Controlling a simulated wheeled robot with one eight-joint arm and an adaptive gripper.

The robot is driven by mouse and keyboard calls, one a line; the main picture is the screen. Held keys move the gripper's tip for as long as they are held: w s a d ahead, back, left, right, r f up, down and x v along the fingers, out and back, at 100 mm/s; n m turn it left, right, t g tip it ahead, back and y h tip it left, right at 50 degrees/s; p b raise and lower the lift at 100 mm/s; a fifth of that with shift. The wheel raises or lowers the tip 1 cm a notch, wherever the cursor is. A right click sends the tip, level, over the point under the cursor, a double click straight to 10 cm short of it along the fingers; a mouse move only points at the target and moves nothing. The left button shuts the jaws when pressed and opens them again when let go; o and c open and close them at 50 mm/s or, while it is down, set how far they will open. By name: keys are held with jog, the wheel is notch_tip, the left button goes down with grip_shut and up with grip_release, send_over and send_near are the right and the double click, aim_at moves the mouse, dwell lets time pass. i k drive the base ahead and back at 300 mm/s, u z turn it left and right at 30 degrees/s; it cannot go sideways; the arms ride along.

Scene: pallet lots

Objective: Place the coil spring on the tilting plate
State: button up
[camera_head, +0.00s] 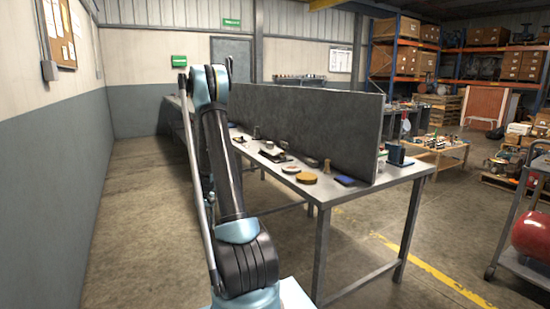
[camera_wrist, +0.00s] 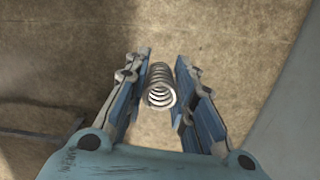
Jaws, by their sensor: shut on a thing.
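In the wrist view my gripper (camera_wrist: 160,82) is shut on the metal coil spring (camera_wrist: 160,86), which sits between the two fingers. The spring points away from the wrist, and its near end shows as open rings. Bare concrete floor lies beneath it in that view. In the head view my arm rises in front of the left side of the long table, and I cannot make out the gripper or spring there. I cannot tell which of the small things on the table, if any, is the tilting plate.
The long grey table (camera_head: 345,196) has a tall dark panel (camera_head: 310,122) along it. On it lie a yellow-brown disc (camera_head: 306,178), a pale disc (camera_head: 291,169), a blue pad (camera_head: 345,180) and several small parts. A trolley with a red tank (camera_head: 533,237) stands at right. Floor at left is clear.

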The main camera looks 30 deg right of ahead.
aim_at(276, 152)
jog(key=k, duration=0.4)
jog(key=u, duration=0.8)
jog(key=i, duration=1.75)
jog(key=z, duration=1.5)
